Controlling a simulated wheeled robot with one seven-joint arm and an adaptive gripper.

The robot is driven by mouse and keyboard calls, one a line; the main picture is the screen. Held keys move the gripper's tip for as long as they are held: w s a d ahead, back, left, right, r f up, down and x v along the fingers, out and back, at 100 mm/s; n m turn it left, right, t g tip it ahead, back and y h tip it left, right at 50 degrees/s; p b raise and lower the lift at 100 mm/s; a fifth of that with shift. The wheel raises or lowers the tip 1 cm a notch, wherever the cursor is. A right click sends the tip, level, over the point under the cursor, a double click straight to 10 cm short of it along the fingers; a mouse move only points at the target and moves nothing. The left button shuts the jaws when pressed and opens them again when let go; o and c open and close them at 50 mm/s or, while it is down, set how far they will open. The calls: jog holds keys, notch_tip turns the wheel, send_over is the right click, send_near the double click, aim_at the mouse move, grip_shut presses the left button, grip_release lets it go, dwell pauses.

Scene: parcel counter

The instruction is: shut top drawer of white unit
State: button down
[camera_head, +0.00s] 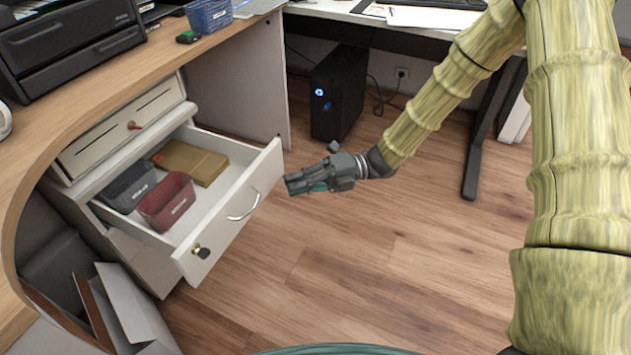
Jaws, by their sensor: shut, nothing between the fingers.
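The white unit (160,262) stands under the wooden counter at the left. Its white drawer (229,222) below the cash-drawer-like box is pulled well out, with a curved metal handle (244,204) and a lock with a key (201,252) on its front. Inside lie a grey bin (129,186), a red bin (167,200) and a tan box (190,161). My gripper (290,186) is shut and empty. In the picture it is just right of the drawer front, apart from the handle; the exact gap is hard to tell.
A black computer tower (338,92) stands on the floor behind my gripper. Folders (135,310) lean at the lower left. The wooden floor (370,265) in front is clear.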

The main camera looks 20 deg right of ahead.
jog(key=w+a+b, duration=0.1)
jog(key=w+a, duration=0.1)
jog(key=a, duration=0.1)
jog(key=shift+w+a, duration=0.1)
jog(key=shift+w, duration=0.25)
jog(key=shift+a, duration=0.1)
